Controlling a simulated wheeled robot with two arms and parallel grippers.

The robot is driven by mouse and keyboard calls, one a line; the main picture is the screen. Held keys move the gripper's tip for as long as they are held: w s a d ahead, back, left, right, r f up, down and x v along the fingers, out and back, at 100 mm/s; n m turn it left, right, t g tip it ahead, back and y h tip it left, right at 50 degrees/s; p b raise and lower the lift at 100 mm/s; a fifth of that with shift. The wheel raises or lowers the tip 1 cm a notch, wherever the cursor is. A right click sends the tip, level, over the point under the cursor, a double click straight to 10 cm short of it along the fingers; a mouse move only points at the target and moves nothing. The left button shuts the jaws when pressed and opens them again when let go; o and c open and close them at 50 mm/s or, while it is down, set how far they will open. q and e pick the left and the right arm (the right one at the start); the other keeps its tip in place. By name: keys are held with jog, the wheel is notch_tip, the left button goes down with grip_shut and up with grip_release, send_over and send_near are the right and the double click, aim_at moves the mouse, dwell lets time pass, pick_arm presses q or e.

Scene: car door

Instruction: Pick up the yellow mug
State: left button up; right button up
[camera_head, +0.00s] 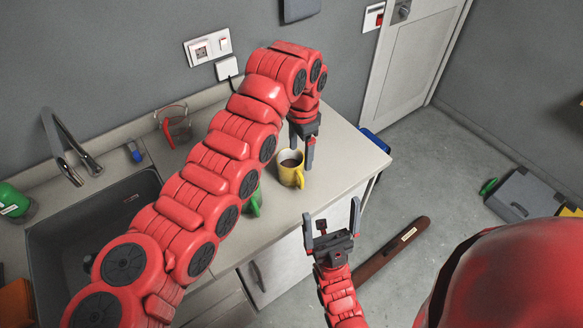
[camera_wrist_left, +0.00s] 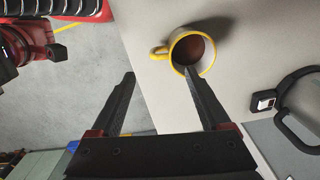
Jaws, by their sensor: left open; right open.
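The yellow mug (camera_head: 290,169) stands upright on the counter near its front right edge, with dark brown contents. In the left wrist view the mug (camera_wrist_left: 173,60) shows its handle pointing left, toward the counter edge. My left gripper (camera_head: 301,158) is open above and around the mug's far side. In the left wrist view its fingers (camera_wrist_left: 160,75) are apart, and one fingertip overlaps the mug's opening; I cannot tell whether it touches. The mug is not held. My right gripper (camera_head: 331,222) is open and empty, in front of the counter, lower down.
A green object (camera_head: 255,201) is partly hidden behind my left arm. The sink (camera_head: 70,235) and tap (camera_head: 62,148) are at the left. A brown plank-like object (camera_head: 395,250) lies on the floor.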

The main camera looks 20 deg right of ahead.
aim_at(301, 174)
pick_arm(q)
notch_tip(301, 174, down, 6)
jog(key=shift+r+p, duration=0.2)
jog(key=shift+p, duration=0.85)
jog(key=f+p, duration=0.1)
jog(key=f, duration=0.1)
jog(key=f+p, duration=0.2)
jog(key=shift+s+d+f, duration=0.1)
jog(key=shift+s+f, duration=0.1)
jog(key=shift+f, duration=0.65)
grip_shut()
